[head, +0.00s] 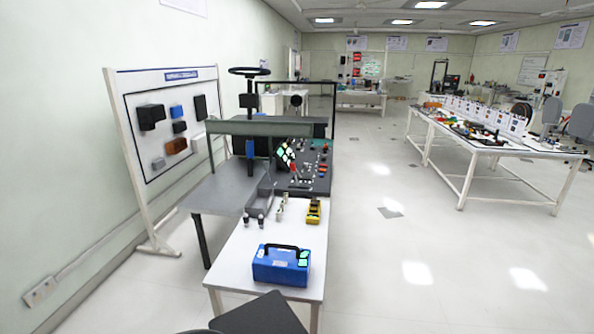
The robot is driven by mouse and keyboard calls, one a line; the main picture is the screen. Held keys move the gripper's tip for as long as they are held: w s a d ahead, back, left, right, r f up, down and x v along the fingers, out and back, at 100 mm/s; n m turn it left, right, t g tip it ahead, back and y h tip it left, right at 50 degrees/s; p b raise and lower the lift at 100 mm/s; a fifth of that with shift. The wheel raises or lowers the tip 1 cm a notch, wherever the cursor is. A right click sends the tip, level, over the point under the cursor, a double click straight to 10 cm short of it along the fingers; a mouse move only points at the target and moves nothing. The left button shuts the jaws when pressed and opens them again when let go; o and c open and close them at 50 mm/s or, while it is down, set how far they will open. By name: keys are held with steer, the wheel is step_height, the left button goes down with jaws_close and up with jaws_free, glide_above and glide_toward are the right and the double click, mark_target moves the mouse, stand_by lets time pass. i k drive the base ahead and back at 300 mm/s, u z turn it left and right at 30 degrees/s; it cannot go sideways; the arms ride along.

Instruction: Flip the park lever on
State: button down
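The chassis rig (225,195) stands left of centre, with a steering wheel (249,71) on a column at its far side. A dark control panel (318,184) on its right carries several small knobs, buttons and levers. A small red part (293,167) stands up near the panel's left side, but I cannot tell if it is the park lever. The park lever and its position are too small to make out. My gripper does not show in the head view.
A white bench (245,262) in front holds a blue case (281,265), a yellow meter (313,212) and small cylinders. A display board (172,130) stands at left. Open floor (400,235) lies right of the bench, before a long white table (480,145).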

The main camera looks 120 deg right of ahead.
mark_target(292, 166)
steer(key=z, duration=1.85)
steer(key=i, duration=2.2)
steer(key=z, duration=2.9)
steer(key=i, duration=1.7)
steer(key=u, duration=0.05)
